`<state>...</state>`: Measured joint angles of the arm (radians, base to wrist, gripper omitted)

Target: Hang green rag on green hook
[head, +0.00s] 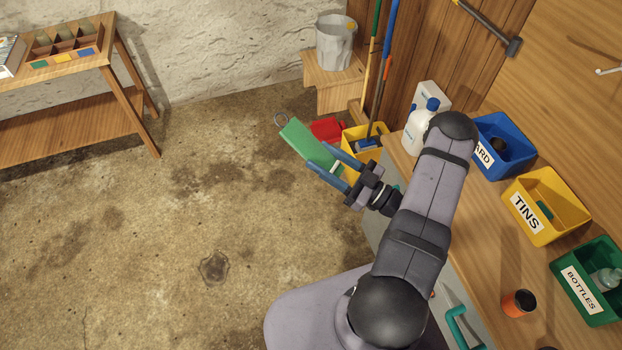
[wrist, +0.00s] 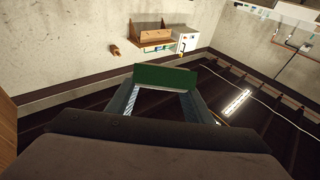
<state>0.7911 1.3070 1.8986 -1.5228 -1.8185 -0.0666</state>
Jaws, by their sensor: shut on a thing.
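The green rag (head: 303,143) is a flat green piece with a light ring at its far end, held above the floor left of the bench. My gripper (head: 319,156) is shut on its near end, with blue fingers on either side. In the wrist view the rag (wrist: 165,77) spans the gap between the fingertips of my gripper (wrist: 165,96). A wall shelf (wrist: 157,36) in the wrist view has small coloured marks under it, including blue and green, too small to identify. I cannot make out a green hook for certain.
The bench at right holds a blue bin (head: 503,147), a yellow TINS bin (head: 547,205), a green BOTTLES bin (head: 590,280) and white bottles (head: 418,128). A bucket (head: 336,44) stands on a wooden stool. A wooden table (head: 70,75) is at upper left. The floor between is clear.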

